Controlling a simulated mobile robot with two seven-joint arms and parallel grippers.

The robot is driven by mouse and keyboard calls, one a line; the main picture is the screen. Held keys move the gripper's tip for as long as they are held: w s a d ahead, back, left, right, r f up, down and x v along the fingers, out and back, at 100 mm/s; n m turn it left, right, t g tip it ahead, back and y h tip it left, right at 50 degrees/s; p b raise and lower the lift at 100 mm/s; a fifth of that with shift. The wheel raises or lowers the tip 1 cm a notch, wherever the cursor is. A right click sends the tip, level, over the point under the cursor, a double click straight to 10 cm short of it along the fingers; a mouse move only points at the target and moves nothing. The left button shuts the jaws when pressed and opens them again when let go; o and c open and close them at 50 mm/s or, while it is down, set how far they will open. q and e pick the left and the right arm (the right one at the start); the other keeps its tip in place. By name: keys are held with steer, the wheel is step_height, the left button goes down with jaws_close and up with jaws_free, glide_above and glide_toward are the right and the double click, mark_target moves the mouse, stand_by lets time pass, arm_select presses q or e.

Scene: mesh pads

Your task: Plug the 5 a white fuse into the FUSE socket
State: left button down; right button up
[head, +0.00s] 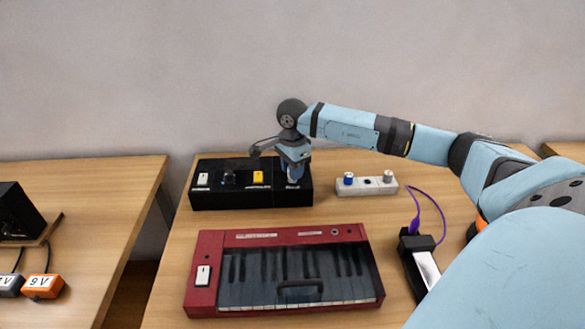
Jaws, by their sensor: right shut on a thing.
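My right gripper (293,174) points down at the right end of the black box (222,198), at the back of the table. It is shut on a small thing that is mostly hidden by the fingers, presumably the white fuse. I cannot tell whether the fuse is seated in the box or just above it. The FUSE socket and its label cannot be made out; the gripper covers that part of the box top. My left gripper is out of view.
The black box also carries a white switch (203,179), a dark knob (228,177) and a yellow part (258,176). A pale block (367,187) with knobs stands to its right. A red keyboard (212,253) lies in front. A purple cable (438,208) runs at right.

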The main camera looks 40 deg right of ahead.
arm_select(q)
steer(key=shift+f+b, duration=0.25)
steer(key=shift+b, duration=0.1)
arm_select(e)
steer(key=shift+f, duration=0.55)
steer(key=shift+f, duration=0.15)
steer(key=o, duration=1)
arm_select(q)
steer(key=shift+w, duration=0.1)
arm_select(e)
steer(key=shift+o, duration=0.2)
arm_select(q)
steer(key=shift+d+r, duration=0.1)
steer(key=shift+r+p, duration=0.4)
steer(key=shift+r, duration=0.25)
arm_select(e)
step_height(320, 180, up, 14)
steer(key=shift+f, duration=0.1)
